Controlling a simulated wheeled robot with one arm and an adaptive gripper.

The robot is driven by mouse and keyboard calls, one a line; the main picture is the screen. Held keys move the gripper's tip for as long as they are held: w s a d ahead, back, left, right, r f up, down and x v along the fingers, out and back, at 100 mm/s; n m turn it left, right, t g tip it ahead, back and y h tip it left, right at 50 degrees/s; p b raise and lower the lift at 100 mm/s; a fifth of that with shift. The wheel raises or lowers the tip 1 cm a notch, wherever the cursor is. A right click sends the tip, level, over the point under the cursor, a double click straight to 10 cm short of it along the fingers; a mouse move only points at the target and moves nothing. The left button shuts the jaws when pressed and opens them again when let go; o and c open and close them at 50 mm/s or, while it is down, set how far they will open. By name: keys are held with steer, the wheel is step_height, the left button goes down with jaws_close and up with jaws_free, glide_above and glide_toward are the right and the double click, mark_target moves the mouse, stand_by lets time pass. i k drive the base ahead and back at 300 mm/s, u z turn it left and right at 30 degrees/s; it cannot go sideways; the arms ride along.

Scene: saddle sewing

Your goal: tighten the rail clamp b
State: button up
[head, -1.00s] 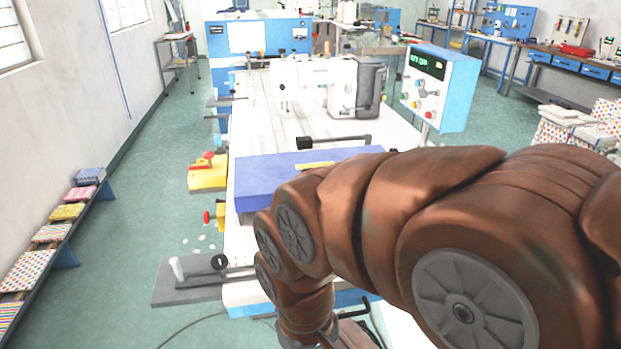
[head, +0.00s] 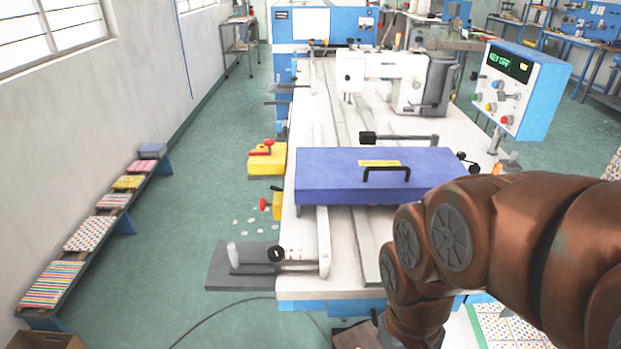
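Two yellow clamp-like blocks with red handles sit along the left side of the white machine table. The far yellow block (head: 267,160) has its red lever lying roughly level across its top. The near yellow block (head: 277,207) shows a red knob (head: 264,204) sticking out to the left, and the table edge partly hides it. I cannot read a label that tells which is rail clamp b. My brown arm comes in from the right and bends down at the lower right, well away from both blocks. My gripper is below the picture's edge.
A blue box-like cover with a black handle (head: 376,187) lies across the white table (head: 345,240). A grey plate (head: 228,270) with a rod and black knob juts out at the front left. A control box (head: 518,85) stands right. The green floor left of the table is mostly clear.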

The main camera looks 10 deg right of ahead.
mark_target(276, 254)
steer(key=u, duration=0.05)
steer(key=k, duration=0.5)
steer(key=u, duration=0.65)
steer(key=i, duration=0.85)
steer(key=u, duration=0.3)
